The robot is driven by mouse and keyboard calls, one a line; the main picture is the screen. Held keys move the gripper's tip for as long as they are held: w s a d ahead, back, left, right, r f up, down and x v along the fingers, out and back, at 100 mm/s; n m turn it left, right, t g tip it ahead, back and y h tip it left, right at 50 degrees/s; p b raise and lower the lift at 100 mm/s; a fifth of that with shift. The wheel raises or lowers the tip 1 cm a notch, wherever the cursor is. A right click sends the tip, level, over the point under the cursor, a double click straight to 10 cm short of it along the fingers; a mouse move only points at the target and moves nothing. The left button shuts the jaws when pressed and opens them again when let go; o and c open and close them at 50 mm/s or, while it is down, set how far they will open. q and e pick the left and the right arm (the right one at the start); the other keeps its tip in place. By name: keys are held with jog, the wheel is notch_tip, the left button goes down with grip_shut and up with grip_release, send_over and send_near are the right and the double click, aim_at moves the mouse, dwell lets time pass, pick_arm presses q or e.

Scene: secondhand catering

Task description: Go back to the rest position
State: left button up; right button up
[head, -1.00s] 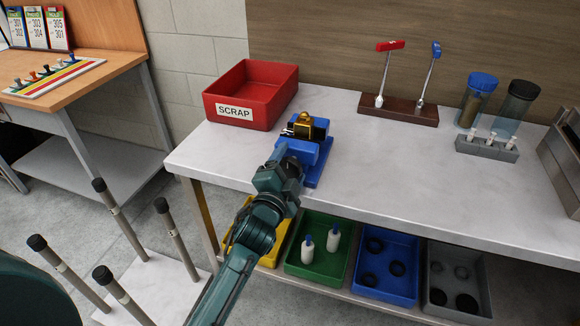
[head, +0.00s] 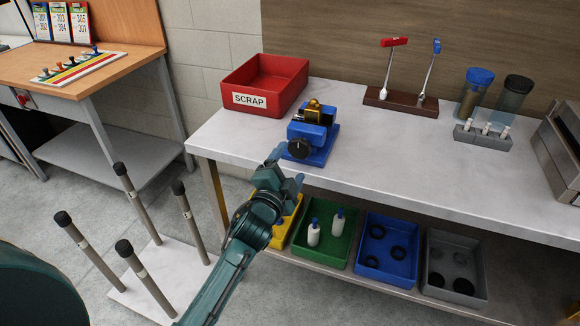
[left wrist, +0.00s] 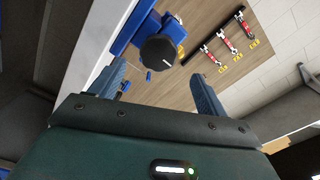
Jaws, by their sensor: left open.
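My left gripper (head: 284,168) is in front of the near edge of the white-topped bench (head: 400,170). It is open, with its two fingers apart and nothing between them in the left wrist view (left wrist: 160,88). Just beyond it on the bench stands a blue device (head: 322,150) with a black knob facing me and a brass-coloured part on top. The black knob (left wrist: 158,51) also shows past the fingers in the left wrist view, with a gap between. My right gripper is in neither view.
A red SCRAP bin (head: 290,72) stands behind the device. Yellow, green (head: 318,258), blue (head: 380,270) and grey bins sit on the lower shelf near my left arm. A stand with upright black-capped posts (head: 140,205) is at the left. The bench middle is clear.

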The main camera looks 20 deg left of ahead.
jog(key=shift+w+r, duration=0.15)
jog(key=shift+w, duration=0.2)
